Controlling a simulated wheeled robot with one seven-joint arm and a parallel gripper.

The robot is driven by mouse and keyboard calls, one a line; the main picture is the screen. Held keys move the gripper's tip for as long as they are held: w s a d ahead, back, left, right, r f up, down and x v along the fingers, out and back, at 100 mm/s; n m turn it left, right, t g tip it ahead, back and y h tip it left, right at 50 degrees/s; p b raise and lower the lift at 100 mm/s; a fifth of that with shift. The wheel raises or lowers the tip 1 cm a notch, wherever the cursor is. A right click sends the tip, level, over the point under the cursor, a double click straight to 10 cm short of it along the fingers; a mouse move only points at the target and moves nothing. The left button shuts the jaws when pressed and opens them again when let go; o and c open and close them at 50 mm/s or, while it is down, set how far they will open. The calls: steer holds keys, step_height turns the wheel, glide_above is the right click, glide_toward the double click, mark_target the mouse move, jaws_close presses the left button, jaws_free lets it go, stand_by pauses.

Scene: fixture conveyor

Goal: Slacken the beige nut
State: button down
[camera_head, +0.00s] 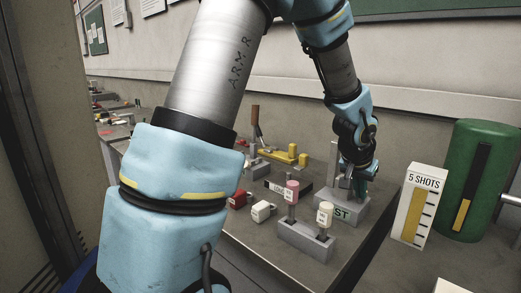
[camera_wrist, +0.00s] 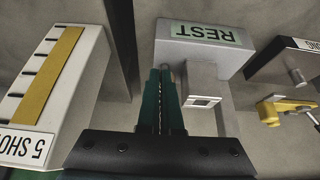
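The beige nut (camera_head: 325,213) looks like a pale cap with a small label. It sits on an upright post on the right side of a low grey base (camera_head: 305,241). My gripper (camera_head: 361,190) is behind and right of it, apart from it, down at the grey REST block (camera_head: 341,211). In the wrist view, the green fingers (camera_wrist: 163,72) lie together with only a thin line between them, beside the REST block (camera_wrist: 205,62). I see nothing clearly held. The beige nut is not in the wrist view.
A pink nut (camera_head: 291,188) stands on the same base, left of the beige one. A red block (camera_head: 237,200) and a white block (camera_head: 263,211) lie further left. The 5 SHOTS box (camera_head: 420,207) and a green cylinder (camera_head: 480,175) stand at right. Yellow parts (camera_head: 290,155) lie behind.

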steer(key=shift+s+a, duration=0.15)
steer(key=shift+s, duration=0.15)
step_height(320, 180, up, 6)
steer(key=p, duration=0.4)
steer(key=shift+p, duration=0.4)
